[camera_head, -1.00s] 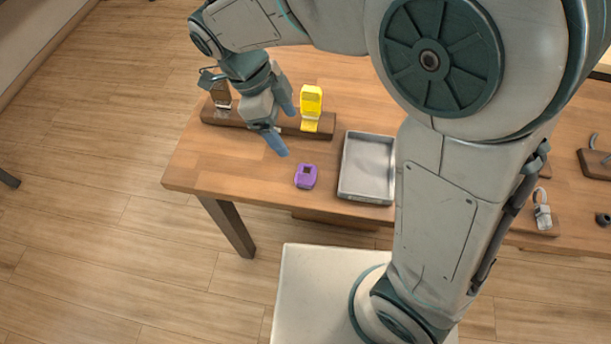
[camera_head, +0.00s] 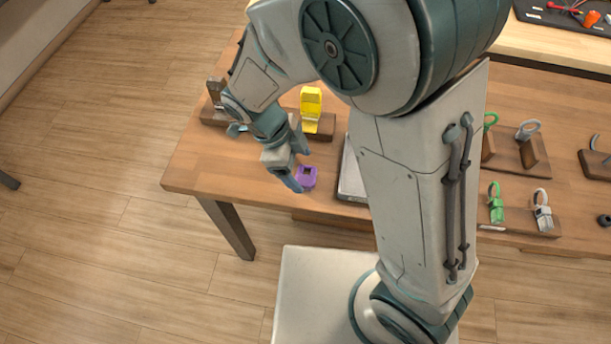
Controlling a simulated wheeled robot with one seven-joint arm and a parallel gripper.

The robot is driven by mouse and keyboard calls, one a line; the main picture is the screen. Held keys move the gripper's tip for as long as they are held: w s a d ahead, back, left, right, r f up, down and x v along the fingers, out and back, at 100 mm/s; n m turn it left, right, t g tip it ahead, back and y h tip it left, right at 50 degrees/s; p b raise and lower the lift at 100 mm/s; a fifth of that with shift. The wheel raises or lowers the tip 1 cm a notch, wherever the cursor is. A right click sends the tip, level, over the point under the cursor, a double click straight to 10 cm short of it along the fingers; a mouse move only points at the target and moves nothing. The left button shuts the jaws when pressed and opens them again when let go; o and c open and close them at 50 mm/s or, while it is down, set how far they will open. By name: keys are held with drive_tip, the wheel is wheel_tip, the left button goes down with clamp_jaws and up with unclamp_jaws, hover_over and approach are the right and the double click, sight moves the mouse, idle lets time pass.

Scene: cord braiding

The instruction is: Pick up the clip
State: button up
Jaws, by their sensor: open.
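A small purple piece with a dark square opening, which looks like the clip (camera_head: 309,178), lies on the wooden table near its front edge. One fingertip overlaps the purple piece's left edge in view. I cannot tell whether it touches.
A yellow holder (camera_head: 311,103) stands on a dark wooden base behind my gripper. A metal tray (camera_head: 350,178) is right of the purple piece, partly hidden by my arm. Green and grey clip-like pieces stand on wooden racks (camera_head: 519,224) at right.

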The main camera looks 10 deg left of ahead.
sight(305, 176)
drive_tip(key=shift+x, duration=1.1)
drive_tip(key=c, duration=1)
drive_tip(key=shift+c, duration=0.3)
drive_tip(key=shift+a+r, duration=0.1)
drive_tip(key=shift+r, duration=0.4)
drive_tip(key=r, duration=0.3)
drive_tip(key=shift+s+d+r, duration=0.2)
drive_tip(key=shift+d+r, duration=0.15)
drive_tip(key=shift+d, duration=0.05)
drive_tip(key=s+d+r, duration=0.5)
drive_tip(key=d+r, duration=0.1)
drive_tip(key=d, duration=0.3)
drive_tip(key=shift+s+d+r, duration=0.15)
drive_tip(key=shift+s+d, duration=0.05)
drive_tip(key=shift+s, duration=0.05)
